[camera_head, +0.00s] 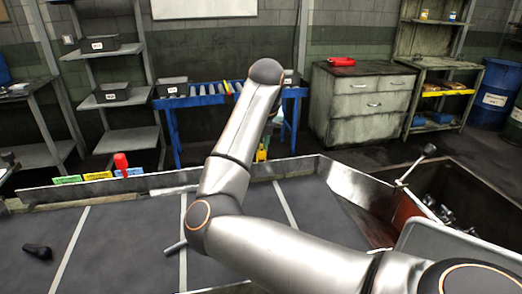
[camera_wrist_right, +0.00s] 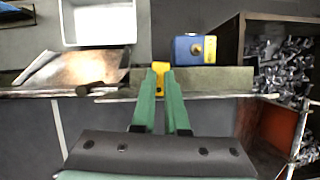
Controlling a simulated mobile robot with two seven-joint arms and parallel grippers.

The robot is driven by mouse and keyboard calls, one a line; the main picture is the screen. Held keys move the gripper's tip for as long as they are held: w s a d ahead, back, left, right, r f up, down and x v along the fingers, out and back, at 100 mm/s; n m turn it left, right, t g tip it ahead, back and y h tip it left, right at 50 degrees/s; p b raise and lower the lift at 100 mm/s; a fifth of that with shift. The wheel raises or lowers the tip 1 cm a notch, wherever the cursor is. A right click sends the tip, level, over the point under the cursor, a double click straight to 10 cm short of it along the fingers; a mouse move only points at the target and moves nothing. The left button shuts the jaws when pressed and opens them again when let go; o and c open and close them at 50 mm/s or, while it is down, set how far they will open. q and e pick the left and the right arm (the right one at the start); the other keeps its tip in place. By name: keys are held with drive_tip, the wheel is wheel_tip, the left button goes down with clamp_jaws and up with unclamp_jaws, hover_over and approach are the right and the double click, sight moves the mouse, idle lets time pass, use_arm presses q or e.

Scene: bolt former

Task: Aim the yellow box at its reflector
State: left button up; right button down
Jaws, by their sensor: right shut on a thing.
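The small yellow box (camera_wrist_right: 160,68) is at the tips of my right gripper (camera_wrist_right: 161,84) in the right wrist view, at the bench's metal edge rail. The green fingers are shut on it and hide part of it. In the head view a small yellow thing (camera_head: 262,153), seemingly the same box, shows at the far rail beside my arm. I cannot make out a reflector for certain. A blue box with a yellow side and round knob (camera_wrist_right: 195,48) stands just beyond the rail. My left gripper is not in view.
The dark bench top (camera_head: 120,240) carries a black handheld object (camera_head: 38,251) at left. A red knob (camera_head: 121,160) and coloured cards stand along the far rail. A bin of metal parts (camera_wrist_right: 287,60) lies right of the rail. A pale tray (camera_wrist_right: 104,24) is beyond it.

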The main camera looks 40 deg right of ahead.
drive_tip(key=shift+n+b, duration=0.35)
drive_tip(key=shift+n, duration=0.15)
drive_tip(key=c, duration=0.9)
unclamp_jaws()
drive_tip(key=shift+c, duration=0.2)
drive_tip(key=b+v, duration=0.1)
drive_tip(key=v, duration=1.1)
drive_tip(key=shift+s+d+r, duration=0.2)
drive_tip(key=shift+r, duration=0.1)
